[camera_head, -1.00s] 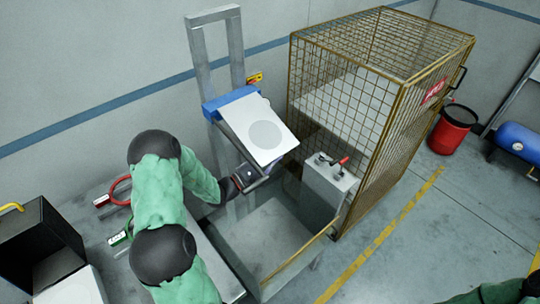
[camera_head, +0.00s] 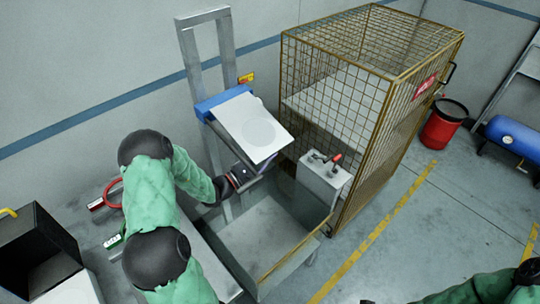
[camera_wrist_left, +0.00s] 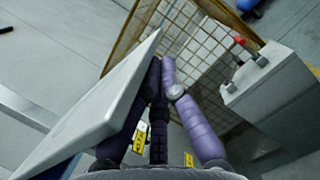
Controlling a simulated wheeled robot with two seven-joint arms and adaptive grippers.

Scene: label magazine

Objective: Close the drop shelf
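The drop shelf (camera_head: 250,125) is a white panel with a pale grey disc. It hangs tilted down to the right from a blue bar (camera_head: 222,101) on a grey upright frame (camera_head: 228,50). In the left wrist view the shelf (camera_wrist_left: 95,110) fills the left side, its edge towards the fingers. My left gripper (camera_head: 247,172) is below the shelf, near its lower front edge. In the wrist view the fingers of this gripper (camera_wrist_left: 161,64) are together with nothing seen between them, right beside the panel; I cannot tell whether they touch it. My right gripper is out of view.
A wire cage (camera_head: 370,85) stands right of the shelf. A grey box with a red-tipped lever (camera_head: 322,180) stands before it. Below is an open-topped bin (camera_head: 265,235). A red bucket (camera_head: 443,126) and blue tank (camera_head: 515,135) are far right. A black box (camera_head: 35,250) is at left.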

